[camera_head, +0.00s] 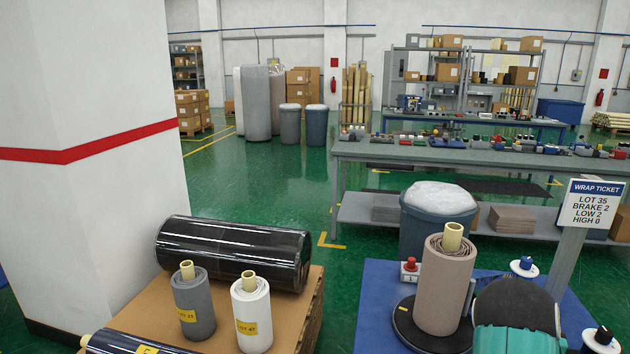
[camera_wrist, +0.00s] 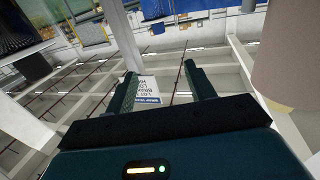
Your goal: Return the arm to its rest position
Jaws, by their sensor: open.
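In the wrist view my gripper (camera_wrist: 161,84) is open, its two dark green fingers spread apart with nothing between them. The view is upside down, and the white ticket sign (camera_wrist: 148,90) shows in the background between the fingers. A large pale brown surface (camera_wrist: 290,60) fills the right side, apart from the fingers; it looks like the wrapped roll. In the head view a teal and dark part of my arm shows at the lower right, but the fingers cannot be made out. The brown roll (camera_head: 446,285) stands upright on a black disc (camera_head: 418,336) just left of it.
The disc sits on a blue-topped stand (camera_head: 378,292) with a red button (camera_head: 410,266). The ticket sign (camera_head: 592,203) stands on a post at right. Grey (camera_head: 194,300) and white (camera_head: 252,312) rolls stand on a brown box top beside a black roll (camera_head: 235,250). A pillar (camera_head: 95,220) is at left.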

